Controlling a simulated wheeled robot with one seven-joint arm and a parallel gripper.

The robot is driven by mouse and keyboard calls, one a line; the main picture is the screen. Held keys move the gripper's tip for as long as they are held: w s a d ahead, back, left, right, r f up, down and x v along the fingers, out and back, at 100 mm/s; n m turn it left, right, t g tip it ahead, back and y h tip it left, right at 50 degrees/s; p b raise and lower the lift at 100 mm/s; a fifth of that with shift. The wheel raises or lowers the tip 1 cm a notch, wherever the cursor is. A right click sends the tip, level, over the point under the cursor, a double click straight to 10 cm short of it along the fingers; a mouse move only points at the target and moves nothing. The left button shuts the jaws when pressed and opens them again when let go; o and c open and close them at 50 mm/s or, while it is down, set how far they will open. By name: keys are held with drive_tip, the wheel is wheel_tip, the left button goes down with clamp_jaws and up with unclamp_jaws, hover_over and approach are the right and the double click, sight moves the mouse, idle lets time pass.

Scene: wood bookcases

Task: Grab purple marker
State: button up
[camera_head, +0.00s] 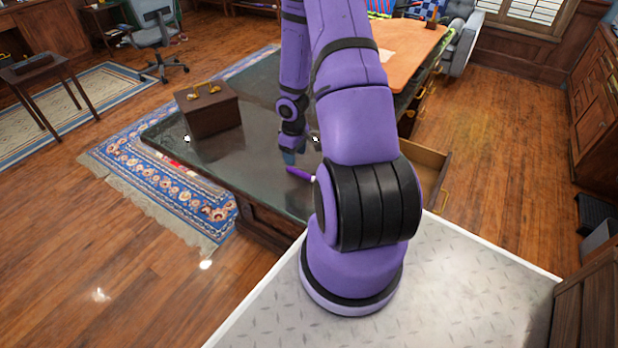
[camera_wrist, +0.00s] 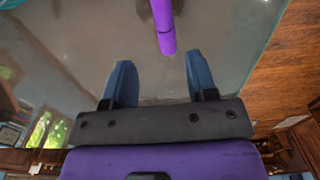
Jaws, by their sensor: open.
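The purple marker (camera_head: 299,173) lies on the dark glossy desk top (camera_head: 245,165), partly hidden by my arm in the head view. In the wrist view the marker (camera_wrist: 164,28) enters from the top edge, and its near end lies just ahead of the gap between my fingers. My gripper (camera_wrist: 158,80) is open and empty, with a blue finger on each side of that gap. In the head view my gripper (camera_head: 289,157) is low over the desk, right beside the marker. I cannot tell its exact height above the desk top.
A brown case with a yellow handle (camera_head: 208,108) stands on the desk at the left. An open drawer (camera_head: 432,168) juts out at the desk's right side. An orange surface (camera_head: 410,48) lies beyond. The desk between case and marker is mostly clear.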

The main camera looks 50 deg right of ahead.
sight(293, 168)
drive_tip(key=shift+w+a+f, duration=0.1)
drive_tip(key=shift+a+f, duration=0.15)
drive_tip(key=shift+f, duration=0.85)
drive_tip(key=shift+w+a+f, duration=0.1)
drive_tip(key=shift+a+f, duration=0.1)
drive_tip(key=shift+f, duration=1.7)
clamp_jaws()
drive_tip(key=shift+r, duration=0.15)
